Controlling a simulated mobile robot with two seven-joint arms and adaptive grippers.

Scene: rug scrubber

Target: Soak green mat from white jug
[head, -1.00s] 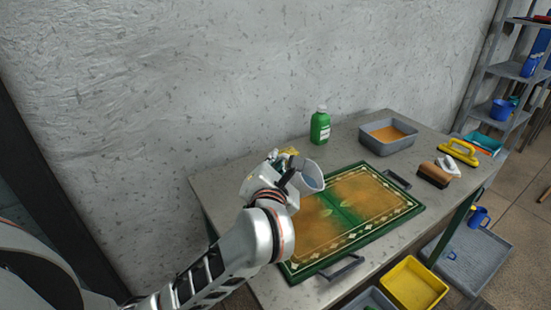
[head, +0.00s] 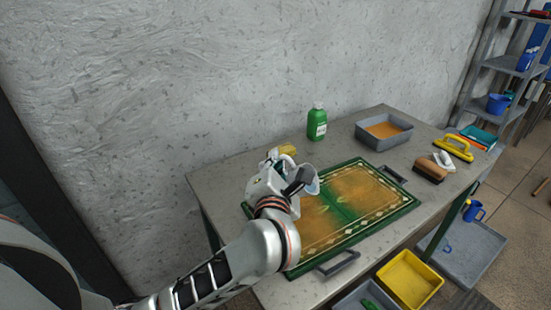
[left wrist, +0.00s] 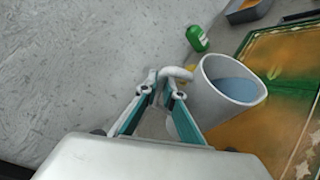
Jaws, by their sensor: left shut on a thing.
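The white jug (left wrist: 220,98) is in my left gripper (left wrist: 165,82), whose fingers are shut on its handle. Bluish water shows inside the jug in the left wrist view. In the head view the jug (head: 313,183) is partly hidden behind my left gripper (head: 294,176). It is over or beside the left end of the green mat (head: 384,213); its exact height is unclear. The mat lies flat on the table, with a green patterned border, an orange-brown dirty surface and a clearer green band across the middle. No pouring stream is visible. My right gripper is not in view.
A green bottle (head: 317,123) and a grey tub of orange-brown contents (head: 404,136) stand behind the mat. A brown brush (head: 430,171) and a yellow-handled tool (head: 454,150) lie to the right. A yellow bin (head: 410,282) is below the front edge. The wall is close behind.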

